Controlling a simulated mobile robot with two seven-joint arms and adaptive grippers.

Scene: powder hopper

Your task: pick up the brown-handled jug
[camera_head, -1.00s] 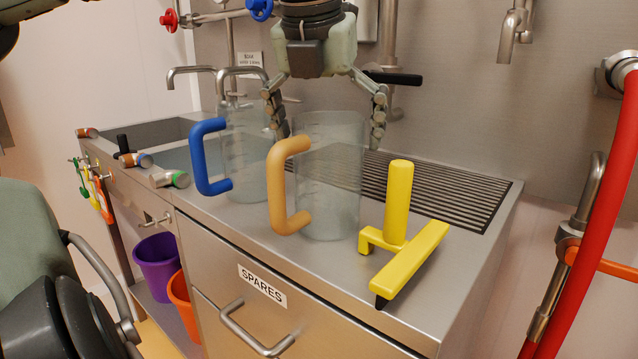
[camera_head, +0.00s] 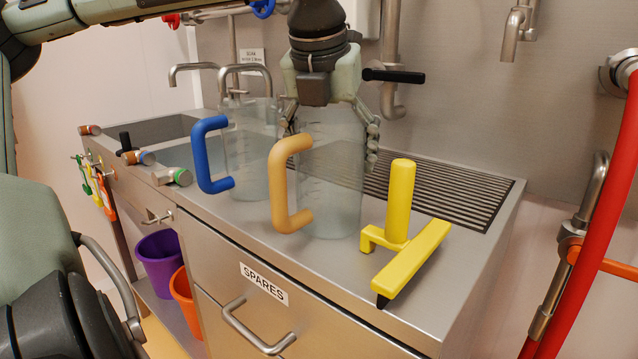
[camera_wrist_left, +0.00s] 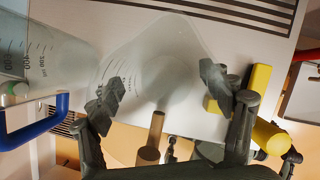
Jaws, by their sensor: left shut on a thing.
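The jug with the light-brown handle (camera_head: 335,205) is clear and stands upright on the steel counter, its handle (camera_head: 280,185) toward the left front. My left gripper (camera_head: 330,130) comes down from above with its fingers on either side of the jug's upper part, shut on it. In the left wrist view the clear jug (camera_wrist_left: 150,62) lies between the two fingers (camera_wrist_left: 163,95). The jug's base looks to be at counter level. My right gripper is not in view.
A blue-handled clear jug (camera_head: 250,160) stands close by on the left. A yellow tool-like piece (camera_head: 412,262) stands at the right front. The counter (camera_head: 300,262) has a ribbed drain area (camera_head: 450,195) behind. Purple (camera_head: 160,262) and orange buckets (camera_head: 186,300) sit below.

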